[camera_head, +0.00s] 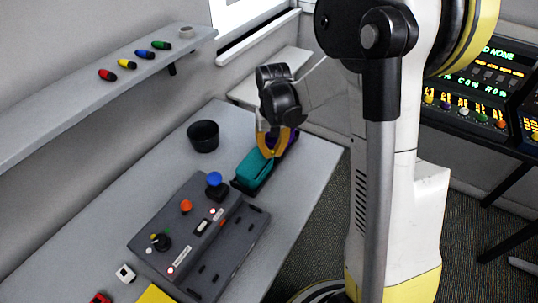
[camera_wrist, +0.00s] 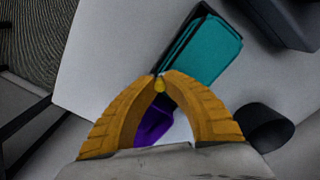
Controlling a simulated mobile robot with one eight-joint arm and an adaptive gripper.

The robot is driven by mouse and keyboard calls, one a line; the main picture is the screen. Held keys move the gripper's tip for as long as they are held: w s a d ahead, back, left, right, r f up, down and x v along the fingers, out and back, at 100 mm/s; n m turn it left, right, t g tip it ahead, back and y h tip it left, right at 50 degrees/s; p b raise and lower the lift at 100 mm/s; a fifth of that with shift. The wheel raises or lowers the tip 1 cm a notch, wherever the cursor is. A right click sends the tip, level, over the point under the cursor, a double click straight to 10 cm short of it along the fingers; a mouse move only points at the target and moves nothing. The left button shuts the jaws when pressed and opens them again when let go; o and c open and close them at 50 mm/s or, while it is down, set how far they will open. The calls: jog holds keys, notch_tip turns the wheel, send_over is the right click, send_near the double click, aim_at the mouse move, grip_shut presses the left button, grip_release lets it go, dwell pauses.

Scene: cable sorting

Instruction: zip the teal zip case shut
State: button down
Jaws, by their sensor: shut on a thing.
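The teal zip case (camera_head: 254,169) lies on the table with a dark edge or base along its side. In the wrist view the teal case (camera_wrist: 212,52) is just beyond my fingertips, and a dark strip runs along its left side. My gripper (camera_head: 268,154) is at the far end of the case, with its yellow fingers pointing down. In the wrist view my gripper (camera_wrist: 162,80) has its tips closed on a small yellow zip pull (camera_wrist: 160,86) at the near end of the case. I cannot see how far the zip is open.
A purple thing (camera_wrist: 152,122) lies under my fingers. A black cup (camera_head: 203,137) stands to the left of the case. A grey control panel (camera_head: 190,235) with a blue knob is close in front of it. A wall shelf (camera_head: 110,85) holds several coloured items.

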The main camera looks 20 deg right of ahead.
aim_at(272, 151)
jog(key=c, duration=1.4)
grip_release()
notch_tip(272, 151, up, 12)
jog(key=s+a+r+n+t, duration=0.1)
jog(key=s+a+t, duration=0.2)
jog(key=s, duration=0.5)
jog(key=s+a+r+t, duration=0.2)
jog(key=s+a+t, duration=0.1)
jog(key=s, duration=0.6)
jog(key=shift+r+n+t, duration=0.25)
jog(key=shift+n+t, duration=0.15)
jog(key=shift+t, duration=0.2)
